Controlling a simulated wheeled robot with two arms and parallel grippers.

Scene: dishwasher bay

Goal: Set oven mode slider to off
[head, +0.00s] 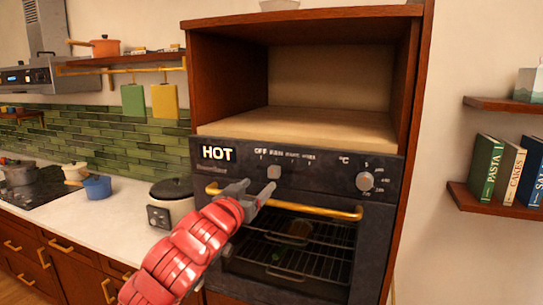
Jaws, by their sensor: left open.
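The oven (290,262) is built into a wooden cabinet, with a dark control panel on top. The oven mode slider (274,172) is a small grey knob below a row of printed mode labels. OFF is the leftmost label, and the slider sits a little to the right of it. My left gripper (257,190) is open and empty, in front of the panel just below and left of the slider. I cannot tell whether a finger touches the slider. My right gripper is not in view.
A gold handle (315,210) crosses the oven door just below the panel, close to my left gripper. A round temperature knob (365,181) is at the panel's right. A rice cooker (170,204) stands on the counter (120,222) at the left.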

